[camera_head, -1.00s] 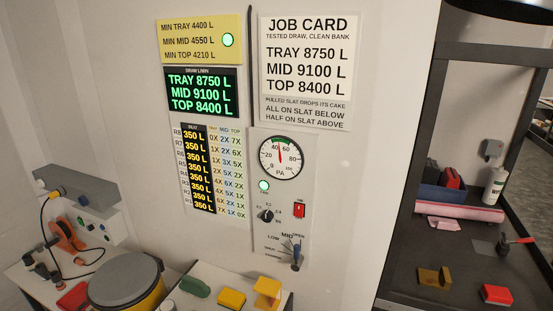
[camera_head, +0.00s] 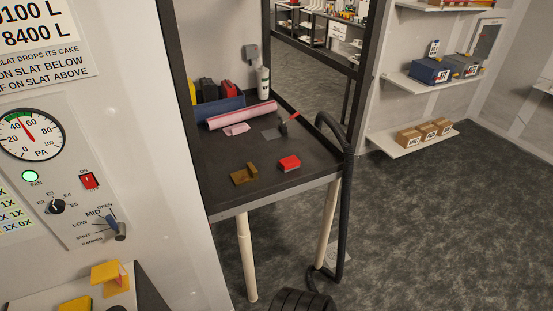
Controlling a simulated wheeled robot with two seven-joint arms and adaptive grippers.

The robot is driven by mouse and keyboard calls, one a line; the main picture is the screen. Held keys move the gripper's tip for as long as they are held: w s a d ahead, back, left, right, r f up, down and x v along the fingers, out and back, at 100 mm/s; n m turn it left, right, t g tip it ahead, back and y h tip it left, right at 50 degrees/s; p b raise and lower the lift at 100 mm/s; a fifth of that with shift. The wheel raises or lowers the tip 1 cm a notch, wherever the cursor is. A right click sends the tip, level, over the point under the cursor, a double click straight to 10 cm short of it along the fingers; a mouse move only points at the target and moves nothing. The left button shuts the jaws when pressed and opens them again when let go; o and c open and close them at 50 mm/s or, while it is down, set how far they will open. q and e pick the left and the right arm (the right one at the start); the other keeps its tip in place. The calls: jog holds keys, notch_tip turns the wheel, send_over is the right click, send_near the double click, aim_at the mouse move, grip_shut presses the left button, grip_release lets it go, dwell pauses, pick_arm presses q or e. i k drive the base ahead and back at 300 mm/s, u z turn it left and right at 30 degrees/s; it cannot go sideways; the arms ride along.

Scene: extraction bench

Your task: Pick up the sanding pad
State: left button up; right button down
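A flat pink piece (camera_head: 237,129) lies farther back. I cannot tell for sure which of these is the sanding pad.
Open floor (camera_head: 430,220) lies to the right.

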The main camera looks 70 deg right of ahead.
aim_at(290, 164)
jog(key=z, duration=2.6)
